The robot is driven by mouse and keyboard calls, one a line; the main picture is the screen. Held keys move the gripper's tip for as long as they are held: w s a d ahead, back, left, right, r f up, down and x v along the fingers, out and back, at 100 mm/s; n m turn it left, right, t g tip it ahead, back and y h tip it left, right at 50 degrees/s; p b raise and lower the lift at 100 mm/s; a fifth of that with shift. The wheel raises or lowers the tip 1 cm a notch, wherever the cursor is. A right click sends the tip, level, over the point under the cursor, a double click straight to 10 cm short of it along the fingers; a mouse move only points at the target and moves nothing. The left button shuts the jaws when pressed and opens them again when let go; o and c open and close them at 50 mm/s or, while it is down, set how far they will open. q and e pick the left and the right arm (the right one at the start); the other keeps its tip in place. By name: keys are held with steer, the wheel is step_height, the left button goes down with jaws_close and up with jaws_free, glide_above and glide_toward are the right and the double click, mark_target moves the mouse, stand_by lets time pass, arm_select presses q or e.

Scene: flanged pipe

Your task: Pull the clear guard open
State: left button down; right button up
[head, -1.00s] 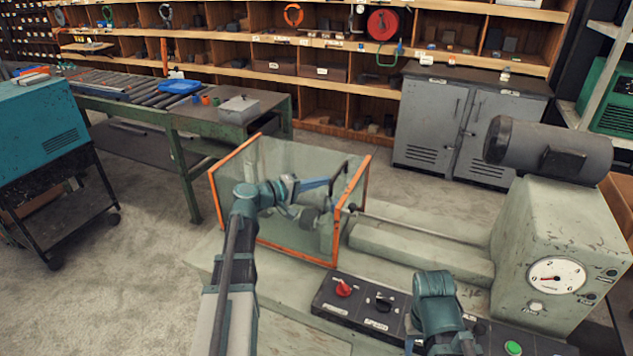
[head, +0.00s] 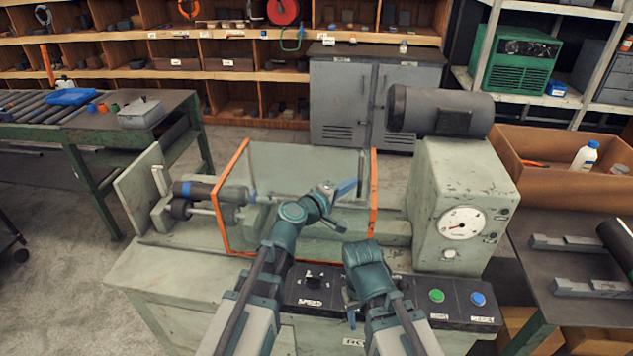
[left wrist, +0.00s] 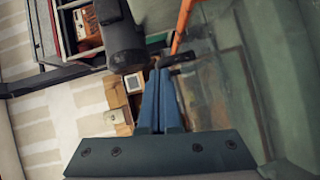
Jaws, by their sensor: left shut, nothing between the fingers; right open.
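The clear guard (head: 290,162), a see-through box with orange edges, stands over the middle of the green machine's bed in the head view, close to the gauge housing. Its orange edge (left wrist: 183,22) and a dark handle (left wrist: 178,59) show in the left wrist view. My left gripper (head: 346,188) is shut and empty in front of the guard near its right edge. In the left wrist view its blue fingertips (left wrist: 160,75) are at the handle; whether they touch it I cannot tell. My right gripper (head: 351,304) is open and low over the control panel.
The dark pipe part with a blue band (head: 200,190) lies uncovered left of the guard. The gauge housing (head: 462,190) and motor (head: 440,110) stand at right. The control panel (head: 450,299) has green and blue buttons. A roller bench (head: 85,140) is at left.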

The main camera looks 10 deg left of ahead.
arm_select(q)
steer(key=d, duration=0.9)
steer(key=shift+s, duration=0.15)
steer(key=f+v, duration=0.1)
steer(key=v, duration=0.6)
steer(key=shift+s+a+r+p, duration=0.15)
steer(key=shift+s+r+p, duration=0.05)
steer(key=shift+r+p, duration=0.25)
